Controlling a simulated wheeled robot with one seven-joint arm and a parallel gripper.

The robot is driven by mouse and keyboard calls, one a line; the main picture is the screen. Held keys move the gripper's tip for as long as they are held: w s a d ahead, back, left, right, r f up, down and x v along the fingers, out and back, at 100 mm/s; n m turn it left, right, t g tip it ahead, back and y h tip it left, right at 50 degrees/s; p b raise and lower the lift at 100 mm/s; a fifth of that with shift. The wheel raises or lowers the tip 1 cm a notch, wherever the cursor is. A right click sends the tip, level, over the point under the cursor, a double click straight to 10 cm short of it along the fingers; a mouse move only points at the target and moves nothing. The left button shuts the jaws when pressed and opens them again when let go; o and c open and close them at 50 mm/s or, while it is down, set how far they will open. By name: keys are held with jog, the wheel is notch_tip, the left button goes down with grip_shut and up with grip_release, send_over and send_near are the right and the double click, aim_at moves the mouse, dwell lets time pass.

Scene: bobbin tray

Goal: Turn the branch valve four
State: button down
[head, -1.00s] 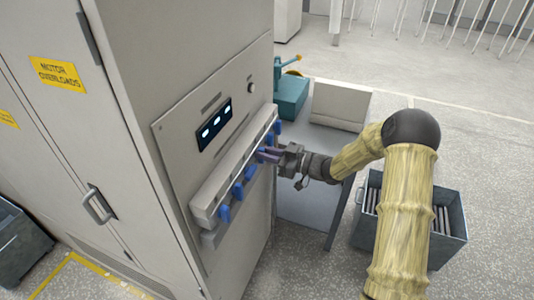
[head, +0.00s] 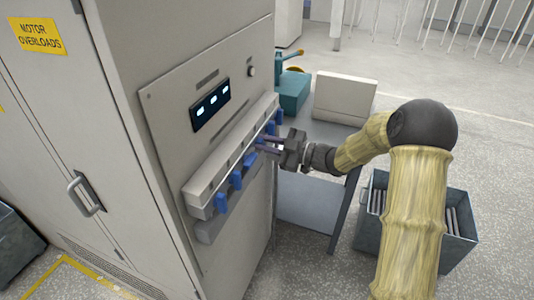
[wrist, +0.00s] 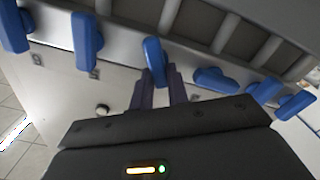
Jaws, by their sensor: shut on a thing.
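A pale manifold rail (head: 205,192) on the cabinet side carries a row of several blue valve handles, among them a near one (head: 221,202). My gripper (head: 263,145) reaches the row from the right. In the wrist view, its purple fingers (wrist: 158,92) are shut on one blue handle (wrist: 155,58), which points down between them. The handle just right of it (wrist: 214,80) lies nearly crosswise. Two handles to its left, such as this one (wrist: 87,40), hang roughly straight down. Small plates under the handles are too small to read. The fingers mostly hide the held handle in the head view.
A grey cabinet (head: 100,130) with a small lit display (head: 211,104) stands at left. Behind the arm are a table (head: 312,200) with a teal machine (head: 292,92) and a pale box (head: 345,97). A metal bin (head: 462,225) stands on the floor at right.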

jog(key=n+b, duration=0.4)
jog(key=b, duration=0.1)
jog(key=f+n+b, duration=0.1)
jog(key=n+b, duration=0.2)
jog(key=b, duration=0.3)
jog(key=n+b, duration=0.4)
jog(key=b, duration=0.2)
jog(key=shift+s+a+f+n, duration=0.1)
jog(key=shift+s+f+n, duration=0.2)
jog(key=shift+s, duration=0.05)
jog(key=shift+b, duration=0.35)
jog(key=shift+r, duration=0.1)
jog(key=c, duration=1.4)
grip_release()
jog(key=shift+o, duration=0.2)
jog(key=p+v, duration=0.1)
jog(key=v, duration=1.6)
jog(key=shift+d, duration=0.2)
